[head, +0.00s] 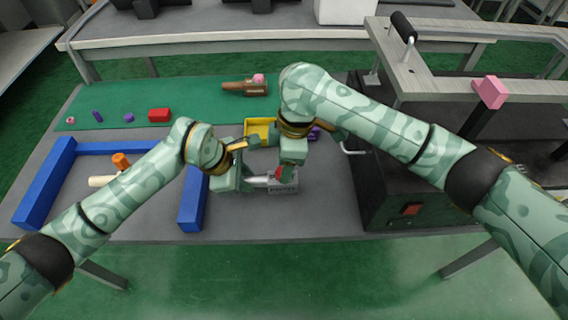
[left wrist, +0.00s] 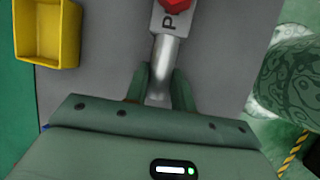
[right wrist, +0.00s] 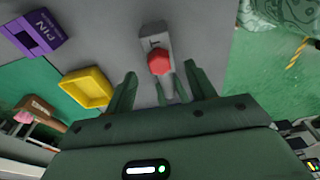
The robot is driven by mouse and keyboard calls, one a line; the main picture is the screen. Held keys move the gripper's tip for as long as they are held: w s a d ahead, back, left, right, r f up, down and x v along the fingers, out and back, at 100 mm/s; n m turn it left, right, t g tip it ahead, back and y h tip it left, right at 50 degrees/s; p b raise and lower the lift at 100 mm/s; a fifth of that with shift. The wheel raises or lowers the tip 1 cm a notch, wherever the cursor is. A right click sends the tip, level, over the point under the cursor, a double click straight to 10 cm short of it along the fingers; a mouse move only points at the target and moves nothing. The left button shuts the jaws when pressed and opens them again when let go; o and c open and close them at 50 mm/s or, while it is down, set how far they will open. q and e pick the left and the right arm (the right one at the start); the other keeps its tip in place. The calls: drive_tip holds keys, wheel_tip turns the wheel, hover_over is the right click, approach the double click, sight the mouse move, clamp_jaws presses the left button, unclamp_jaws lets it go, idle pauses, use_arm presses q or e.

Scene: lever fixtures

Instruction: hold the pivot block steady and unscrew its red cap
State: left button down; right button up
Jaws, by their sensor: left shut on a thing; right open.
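The pivot block (head: 284,187) is a pale grey piece lying on the grey table, with a metal rod on its left side. It also shows in the left wrist view (left wrist: 171,21), with part of its lettering. A red cap (right wrist: 159,62) sits on the block. My left gripper (left wrist: 161,75) is shut on the rod, one finger on each side. My right gripper (right wrist: 157,80) is open above the block, its fingers pointing down, with the cap in the gap ahead of them.
A yellow bin (right wrist: 87,88) and a purple block marked PIN (right wrist: 33,34) lie close by. A blue frame (head: 42,190) stands at the left of the table. A dark box (head: 405,190) with a red switch stands at the right. A green mat lies behind.

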drive_tip(key=shift+a+f, duration=0.2)
drive_tip(key=shift+f, duration=1.1)
drive_tip(key=c, duration=1)
drive_tip(key=n+g, duration=0.1)
drive_tip(key=n, duration=0.5)
drive_tip(key=shift+w+r+n, duration=0.1)
drive_tip(key=shift+n, duration=0.2)
drive_tip(key=n, duration=0.3)
drive_tip(key=shift+a+n+h, duration=0.1)
drive_tip(key=shift+n+h, duration=0.3)
drive_tip(key=n, duration=0.4)
drive_tip(key=shift+w+g+h, duration=0.1)
drive_tip(key=shift+g+h, duration=0.2)
drive_tip(key=shift+g, duration=0.1)
drive_tip(key=o, duration=1.1)
drive_tip(key=shift+r, duration=0.1)
